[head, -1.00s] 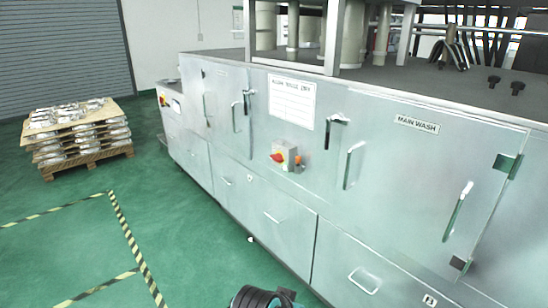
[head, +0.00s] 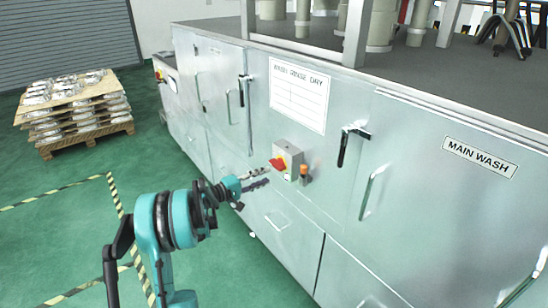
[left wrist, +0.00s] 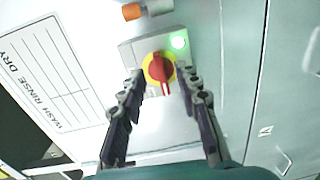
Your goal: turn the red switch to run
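The red switch (head: 278,164) is a red rotary handle on a grey box fixed to the front of the steel washing machine. The left wrist view shows the red switch (left wrist: 161,68) on a yellow disc, with its handle along the picture's vertical. A green lamp (left wrist: 179,42) is lit beside it. My left gripper (head: 262,174) is just in front of the box. In the left wrist view my left gripper (left wrist: 164,82) is open, its fingers on either side of the switch; contact is not clear. My right gripper is out of view.
An orange-topped fitting (head: 304,173) sticks out beside the box. Door handles (head: 352,143) project from the machine front (head: 410,180). A pallet of castings (head: 75,110) stands on the green floor at left. Floor in front of the machine is clear.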

